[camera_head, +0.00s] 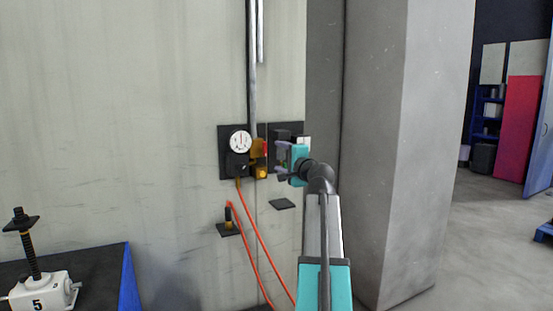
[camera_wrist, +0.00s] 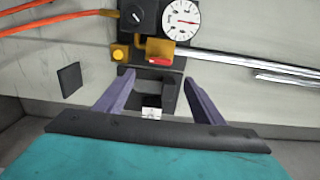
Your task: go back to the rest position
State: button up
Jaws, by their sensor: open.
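My gripper (camera_head: 279,160) is raised in front of the wall panel in the head view, with its teal body to the right of its fingers. In the wrist view its two purple fingers (camera_wrist: 158,80) are spread apart and nothing is held between them. A black block-like fitting (camera_wrist: 153,92) with a small white part shows between and beyond the fingers. Whether the fingers touch it I cannot tell.
The wall panel carries a round gauge (camera_head: 240,141), a black knob and a yellow fitting (camera_head: 261,172). Orange hoses (camera_head: 262,250) hang below. A screw jack (camera_head: 42,290) marked 5 stands on a table at the left. A concrete pillar (camera_head: 400,150) rises to the right.

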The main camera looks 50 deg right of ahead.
jog(key=shift+s+a, duration=0.2)
jog(key=shift+s, duration=0.35)
